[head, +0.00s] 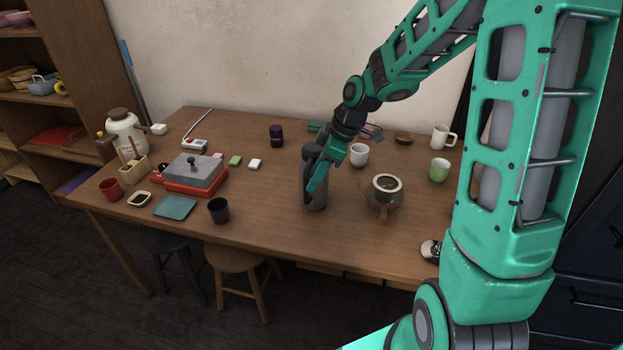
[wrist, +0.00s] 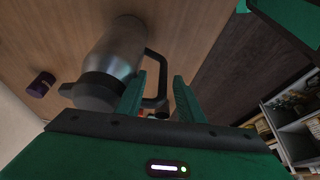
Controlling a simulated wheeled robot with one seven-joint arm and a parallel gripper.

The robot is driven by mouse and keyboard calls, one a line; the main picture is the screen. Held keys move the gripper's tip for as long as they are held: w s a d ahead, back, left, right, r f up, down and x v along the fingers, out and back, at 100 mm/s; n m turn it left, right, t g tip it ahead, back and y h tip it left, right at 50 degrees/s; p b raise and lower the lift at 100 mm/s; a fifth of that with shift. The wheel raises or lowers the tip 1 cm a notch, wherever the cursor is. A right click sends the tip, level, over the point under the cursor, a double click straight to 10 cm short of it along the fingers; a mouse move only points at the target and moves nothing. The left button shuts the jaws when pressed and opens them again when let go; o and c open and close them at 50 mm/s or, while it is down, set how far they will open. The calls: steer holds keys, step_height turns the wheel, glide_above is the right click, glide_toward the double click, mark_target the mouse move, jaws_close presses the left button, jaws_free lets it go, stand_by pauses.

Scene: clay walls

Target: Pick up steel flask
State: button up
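The steel flask (head: 313,204) stands upright on the wooden table (head: 250,205), near the middle of its front half. It is a grey metal jug with a dark lid and a dark loop handle. My gripper (head: 318,180) is at its right side and hides part of it in the head view. In the wrist view the flask (wrist: 116,50) lies left of my gripper (wrist: 159,77). The two green fingers are apart, with the black handle (wrist: 161,90) between them. I cannot tell whether either finger touches the handle.
A glass coffee pot (head: 384,196) and a white mug (head: 358,155) stand close to the right of the flask. A dark cup (head: 218,210) is to its left. A purple jar (head: 276,135) stands behind. The table's front edge is near.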

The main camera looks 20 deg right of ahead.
steer(key=shift+x, duration=2.35)
steer(key=shift+s, duration=0.15)
jaws_close()
steer(key=shift+r, duration=0.15)
